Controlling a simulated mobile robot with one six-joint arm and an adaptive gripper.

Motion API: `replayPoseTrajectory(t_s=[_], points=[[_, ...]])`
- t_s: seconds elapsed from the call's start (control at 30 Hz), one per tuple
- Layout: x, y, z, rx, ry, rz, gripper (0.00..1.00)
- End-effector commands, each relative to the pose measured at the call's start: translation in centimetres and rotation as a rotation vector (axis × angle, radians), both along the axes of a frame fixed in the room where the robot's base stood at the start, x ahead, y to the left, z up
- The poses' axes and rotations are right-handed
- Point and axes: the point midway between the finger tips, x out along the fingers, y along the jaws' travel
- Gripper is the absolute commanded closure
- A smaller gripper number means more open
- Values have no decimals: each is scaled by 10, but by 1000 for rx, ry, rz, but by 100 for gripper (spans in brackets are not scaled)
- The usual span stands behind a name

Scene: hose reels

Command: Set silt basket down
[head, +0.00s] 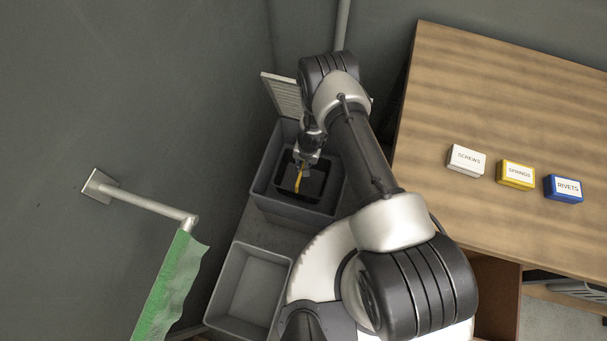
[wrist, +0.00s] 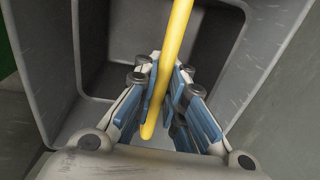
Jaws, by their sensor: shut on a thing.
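The silt basket (head: 317,186) is a dark, open-topped box with a yellow handle (head: 298,181). In the head view it sits within the walls of a larger grey box (head: 270,207); I cannot tell whether it touches the bottom. My gripper (head: 304,162) is above the basket, pointing down, shut on the yellow handle. In the wrist view the handle (wrist: 172,55) runs between the blue-padded fingers of my gripper (wrist: 165,108). The fingers and handle hide part of the basket's inside.
An empty grey bin (head: 247,288) stands in front of the box. A pale slatted grate (head: 282,97) stands tilted behind it. A wall bracket (head: 145,202) with green cloth (head: 172,285) is at left. A wooden table (head: 500,90) at right bears three small labelled boxes.

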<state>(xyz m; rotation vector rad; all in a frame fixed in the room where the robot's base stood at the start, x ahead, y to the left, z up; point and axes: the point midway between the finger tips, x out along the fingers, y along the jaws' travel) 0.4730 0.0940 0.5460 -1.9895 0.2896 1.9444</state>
Motion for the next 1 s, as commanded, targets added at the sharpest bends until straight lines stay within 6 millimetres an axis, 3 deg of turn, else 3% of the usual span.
replayPoseTrajectory(t_s=[0.03,0.33,0.53,0.93,1.0], points=[[0,0,-14,0,-1,0,100],[1,0,-37,1,-1,0,100],[1,0,-68,1,-1,0,100],[1,0,-73,1,-1,1,100],[0,0,-73,0,-1,1,89]])
